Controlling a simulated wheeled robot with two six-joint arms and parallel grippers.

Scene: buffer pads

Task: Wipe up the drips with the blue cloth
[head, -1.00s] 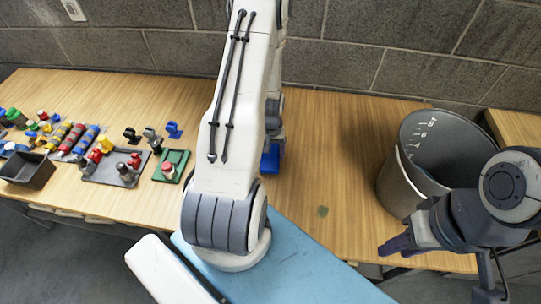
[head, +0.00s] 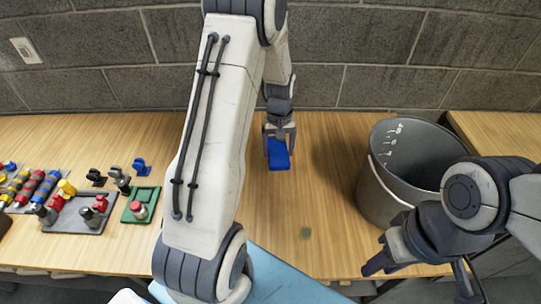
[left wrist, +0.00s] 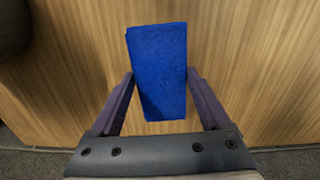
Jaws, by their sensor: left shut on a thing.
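The blue cloth (head: 279,153) is a folded rectangular pad between the fingers of my left gripper (head: 280,133), over the back part of the wooden table. In the left wrist view, the cloth (left wrist: 158,75) sits between the two purple fingers of the left gripper (left wrist: 162,78). I cannot tell whether the cloth touches the table. One dark green drip (head: 305,232) lies on the wood, nearer the front edge and slightly right of the cloth. My right gripper (head: 376,264) hangs near the front edge, left of and in front of the bucket, with no object visible in it; its opening is unclear.
A grey bucket (head: 372,195) stands on the table at the right. A green tray (head: 132,205) and a grey tray (head: 70,222) with several coloured parts are at the left. A block wall (head: 340,50) closes the back. The wood around the drip is clear.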

